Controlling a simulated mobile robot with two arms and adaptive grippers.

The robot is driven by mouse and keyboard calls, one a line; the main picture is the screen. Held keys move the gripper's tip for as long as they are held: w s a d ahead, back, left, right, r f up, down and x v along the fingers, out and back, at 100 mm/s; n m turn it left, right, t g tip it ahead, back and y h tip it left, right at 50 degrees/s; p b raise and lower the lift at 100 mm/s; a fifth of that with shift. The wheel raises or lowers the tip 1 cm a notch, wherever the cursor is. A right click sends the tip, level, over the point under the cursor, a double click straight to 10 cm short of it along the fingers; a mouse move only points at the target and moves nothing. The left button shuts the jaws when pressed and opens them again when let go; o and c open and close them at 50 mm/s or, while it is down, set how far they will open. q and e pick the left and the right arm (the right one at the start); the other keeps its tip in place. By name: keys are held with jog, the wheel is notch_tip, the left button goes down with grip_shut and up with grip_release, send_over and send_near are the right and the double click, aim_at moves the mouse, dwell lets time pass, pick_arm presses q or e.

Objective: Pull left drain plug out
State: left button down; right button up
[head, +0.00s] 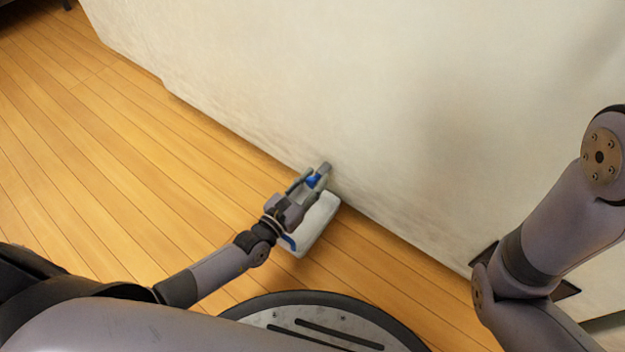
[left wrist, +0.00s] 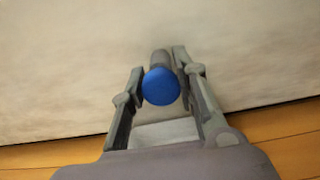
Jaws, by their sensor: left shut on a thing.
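The drain plug is a round blue cap (left wrist: 161,86) on the end of a short grey pipe (left wrist: 159,58) that comes out of the pale wall. In the head view the blue plug (head: 313,181) sits low by the wall, at the grey pipe end (head: 324,168). My left gripper (head: 307,184) is shut on the plug, with one finger on each side of it in the left wrist view. The plug still appears in line with the pipe; any gap between them is hidden. My right arm shows at the right, but its gripper is out of view.
The pale wall (head: 350,90) rises behind. The floor to the left is clear.

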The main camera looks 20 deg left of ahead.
pick_arm(q)
jog(key=shift+v, duration=1.35)
jog(key=c, duration=1.2)
grip_release()
jog(key=shift+s, duration=0.1)
jog(key=v, duration=1.2)
